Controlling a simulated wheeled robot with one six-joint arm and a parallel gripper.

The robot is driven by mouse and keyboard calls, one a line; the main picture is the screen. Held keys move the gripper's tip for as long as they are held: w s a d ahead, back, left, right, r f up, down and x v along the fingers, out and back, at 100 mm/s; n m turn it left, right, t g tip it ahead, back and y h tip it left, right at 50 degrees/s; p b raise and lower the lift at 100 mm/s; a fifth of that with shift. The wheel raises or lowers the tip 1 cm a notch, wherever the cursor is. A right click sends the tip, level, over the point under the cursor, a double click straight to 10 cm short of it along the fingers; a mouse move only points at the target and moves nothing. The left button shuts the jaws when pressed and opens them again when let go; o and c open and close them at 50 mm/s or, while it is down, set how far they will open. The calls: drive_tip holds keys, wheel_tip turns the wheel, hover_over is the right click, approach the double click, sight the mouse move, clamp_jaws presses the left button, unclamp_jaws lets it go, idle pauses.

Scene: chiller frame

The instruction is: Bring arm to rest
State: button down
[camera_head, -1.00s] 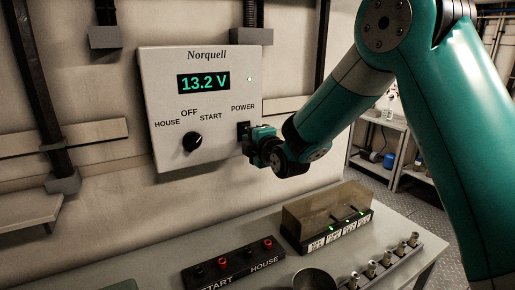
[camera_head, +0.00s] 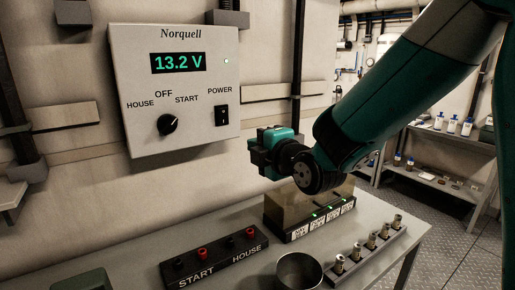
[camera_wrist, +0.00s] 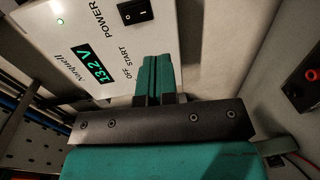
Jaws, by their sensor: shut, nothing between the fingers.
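My gripper (camera_head: 256,150) is off to the right of the Norquell panel (camera_head: 136,75), apart from its power switch (camera_head: 222,116), above the bench. In the wrist view its two teal fingers (camera_wrist: 160,80) are together, with nothing seen between them. My arm reaches in from the upper right, bent down to the wrist. The panel display (camera_head: 178,63) reads 13.2 V in green, and a small light (camera_head: 227,61) is lit. The black knob (camera_head: 168,125) sits under the HOUSE, OFF and START labels.
Below my gripper, a clear-covered box (camera_head: 318,215) with green lights stands on the bench (camera_head: 225,222). A START/HOUSE terminal block (camera_head: 215,258), a round cup (camera_head: 299,270) and a strip of metal fittings (camera_head: 368,247) lie nearer. Shelves (camera_head: 440,150) stand behind at right; floor shows there.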

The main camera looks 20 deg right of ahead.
idle(0.3)
drive_tip(key=s+a+f+m+g+y, duration=0.2)
drive_tip(key=s+a+f+m+g, duration=0.2)
drive_tip(key=s+a+m+g, duration=0.45)
drive_tip(key=s+d+f+m+g+h, duration=0.1)
drive_tip(key=s+m+g, duration=0.3)
drive_tip(key=s, duration=1.5)
drive_tip(key=d+f+g, duration=0.1)
drive_tip(key=g, duration=0.3)
drive_tip(key=shift+s+m, duration=0.35)
